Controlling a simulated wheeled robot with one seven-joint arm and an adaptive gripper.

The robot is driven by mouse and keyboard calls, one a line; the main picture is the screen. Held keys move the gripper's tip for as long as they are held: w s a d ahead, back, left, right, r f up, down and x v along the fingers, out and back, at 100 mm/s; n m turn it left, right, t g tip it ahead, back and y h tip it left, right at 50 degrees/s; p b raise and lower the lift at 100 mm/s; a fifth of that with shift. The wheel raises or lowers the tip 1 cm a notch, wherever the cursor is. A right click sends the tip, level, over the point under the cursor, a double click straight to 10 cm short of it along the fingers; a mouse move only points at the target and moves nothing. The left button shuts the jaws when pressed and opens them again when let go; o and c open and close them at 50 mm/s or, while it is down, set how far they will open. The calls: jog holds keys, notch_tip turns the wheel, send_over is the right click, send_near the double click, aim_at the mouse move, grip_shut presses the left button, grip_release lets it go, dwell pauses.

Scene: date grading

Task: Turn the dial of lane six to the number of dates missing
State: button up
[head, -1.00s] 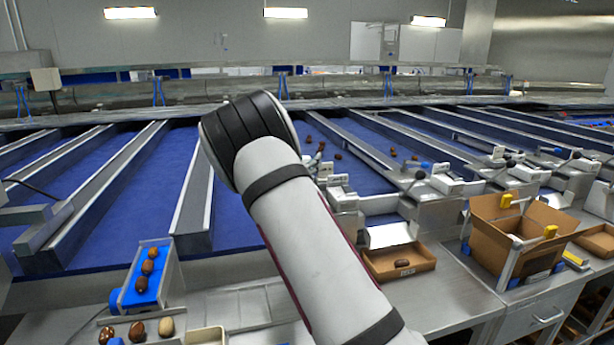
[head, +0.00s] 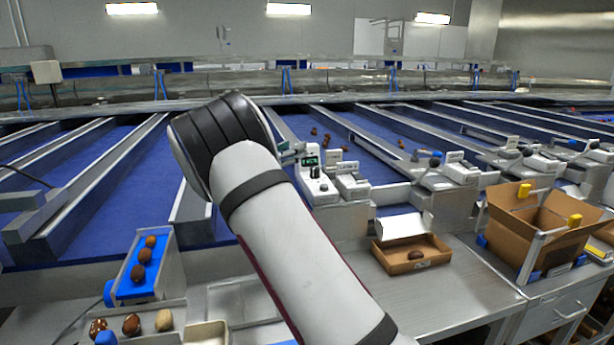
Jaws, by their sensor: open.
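A white lane control unit (head: 319,190) with a small lit green display (head: 311,160) and a dark knob stands just right of my wrist. Its markings are too small to read, and I cannot tell whether it belongs to lane six. A second white unit (head: 351,186) stands beside it. My gripper (head: 290,153) is mostly hidden behind my wrist; only a small part shows at the left edge of the first unit. It is open, and I cannot tell whether it touches the unit. Several dates (head: 322,139) lie on the blue lane behind the units.
An open cardboard tray (head: 388,262) holding one date (head: 415,255) lies on the steel bench. A larger cardboard box (head: 540,238) stands at right. At lower left, a blue chute (head: 122,288) carries several dates, with more dates (head: 131,324) below it.

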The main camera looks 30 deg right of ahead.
aim_at(311, 170)
jog(key=s+a+f+m+g+b, duration=0.3)
jog(key=a+f+g+b, duration=0.1)
jog(key=a+f+g, duration=0.3)
jog(key=shift+t, duration=0.7)
jog(key=d, duration=0.8)
jog(key=w+d+p, duration=0.1)
jog(key=d, duration=0.3)
jog(key=shift+d, duration=0.35)
grip_shut()
